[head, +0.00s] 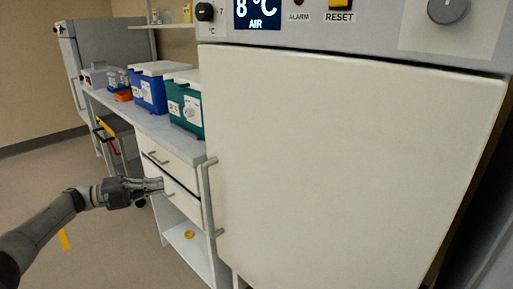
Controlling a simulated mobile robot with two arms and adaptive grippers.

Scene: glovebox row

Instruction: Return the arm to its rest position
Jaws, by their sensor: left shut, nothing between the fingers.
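My left gripper (153,185) is on the left of the head view, at the end of my grey arm, which comes in from the lower left. Its fingers are shut with nothing between them. It is in front of the drawer unit below the counter, near the lower drawer handle; whether it touches the handle I cannot tell. My right gripper is not in view.
A large cream cabinet door (345,170) with a vertical handle (209,198) fills the right side, looking closed. A blue box (150,93) and a green box (186,112) stand on the counter (152,122). A yellow ring (189,234) lies on the low shelf. Open floor (115,250) is at lower left.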

